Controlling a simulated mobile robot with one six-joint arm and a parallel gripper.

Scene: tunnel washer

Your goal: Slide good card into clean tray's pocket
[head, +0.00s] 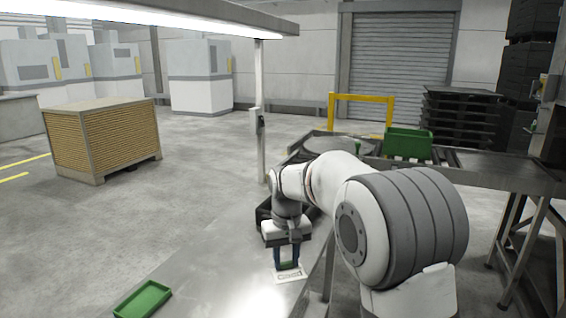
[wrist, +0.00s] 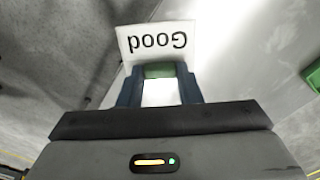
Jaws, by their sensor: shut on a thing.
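The good card (head: 289,275) is white with the black word "Good". My gripper (head: 287,264) is shut on it, low over the bright metal table. In the wrist view the card (wrist: 157,42) sticks out past the two dark blue fingers of my gripper (wrist: 160,73), its word upside down. A small green patch shows between the fingers; I cannot tell what it belongs to. A shallow green tray (head: 143,299) lies on the table at the lower left, apart from the card. Its edge also shows at the right of the wrist view (wrist: 312,76). I cannot make out a pocket.
The table (head: 215,270) is clear between the card and the green tray. A dark bin (head: 265,215) stands behind my gripper. A green crate (head: 408,143) sits on the roller conveyor beyond my arm. A lamp post (head: 261,150) rises behind the table.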

